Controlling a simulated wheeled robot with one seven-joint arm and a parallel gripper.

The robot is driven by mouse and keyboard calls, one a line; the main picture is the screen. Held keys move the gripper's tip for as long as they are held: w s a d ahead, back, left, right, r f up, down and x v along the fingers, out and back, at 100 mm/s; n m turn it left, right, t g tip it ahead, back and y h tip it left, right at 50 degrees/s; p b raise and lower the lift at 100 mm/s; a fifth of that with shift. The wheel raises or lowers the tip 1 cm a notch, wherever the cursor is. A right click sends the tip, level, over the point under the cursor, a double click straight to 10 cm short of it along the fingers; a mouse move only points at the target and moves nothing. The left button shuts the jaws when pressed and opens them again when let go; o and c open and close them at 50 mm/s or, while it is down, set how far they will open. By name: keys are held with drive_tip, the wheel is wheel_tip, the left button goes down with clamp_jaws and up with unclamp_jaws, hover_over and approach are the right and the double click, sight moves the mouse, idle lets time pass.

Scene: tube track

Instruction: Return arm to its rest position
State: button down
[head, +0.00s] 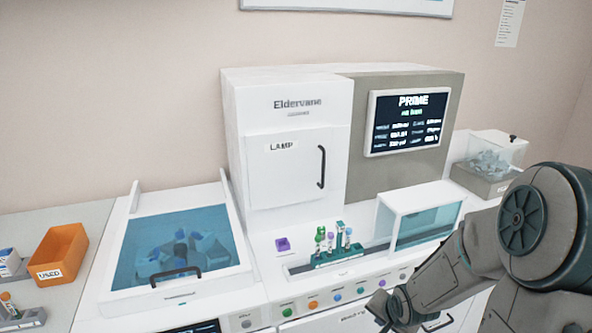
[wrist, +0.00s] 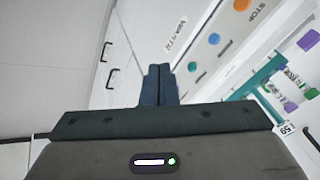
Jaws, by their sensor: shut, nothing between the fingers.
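My gripper shows in the wrist view (wrist: 158,72) with its two dark fingers together and nothing between them. In the head view my gripper (head: 380,308) is at the lower right, low in front of the machine's button panel. My grey arm bends in from the right edge. The white and grey machine (head: 290,170) is labelled Eldervane, with a shut LAMP door. A green rack (head: 338,256) with several capped tubes stands in its front track. Part of the rack also shows at the right of the wrist view (wrist: 268,82).
A tinted-lid unit (head: 125,255) stands left of the machine. An orange bin (head: 58,255) marked USED and a grey tube rack (head: 22,318) are at the far left. A clear-topped container (head: 490,160) stands at the right. Coloured buttons (head: 313,304) line the machine's front edge.

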drive_tip(key=s+a+r+n+g, duration=0.1)
drive_tip(key=s+a+r+n, duration=0.2)
drive_tip(key=s+r, duration=0.5)
drive_tip(key=s+a+r+n+g, duration=0.1)
drive_tip(key=s+a+r+n, duration=0.1)
drive_tip(key=s+r+n, duration=0.3)
drive_tip(key=s+r, duration=0.3)
drive_tip(key=r, duration=0.2)
drive_tip(key=shift+s+a+r+h, duration=0.2)
drive_tip(key=shift+a+r+h, duration=0.1)
drive_tip(key=shift+a, duration=0.1)
